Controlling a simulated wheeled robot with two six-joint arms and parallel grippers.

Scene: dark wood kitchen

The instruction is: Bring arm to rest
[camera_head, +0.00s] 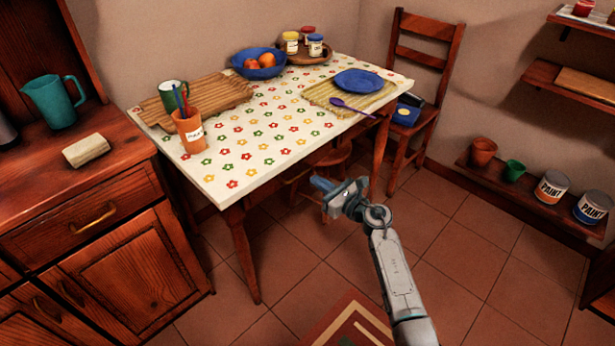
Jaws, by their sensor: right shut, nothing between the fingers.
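My right gripper (322,184) is at the end of my right arm, which comes up from the bottom of the head view. The gripper is shut and empty. In the picture it shows just below the front right part of the table (232,184) with the flowered cloth, over the floor. I cannot tell how far it is from the table edge. My left gripper is not in view.
A wooden cabinet (110,220) stands at left with a teal jug (54,101) on it. An orange cup (190,131) stands near the table's front left. A purple spoon (352,106) reaches the table's right edge. A chair (408,128) stands behind right.

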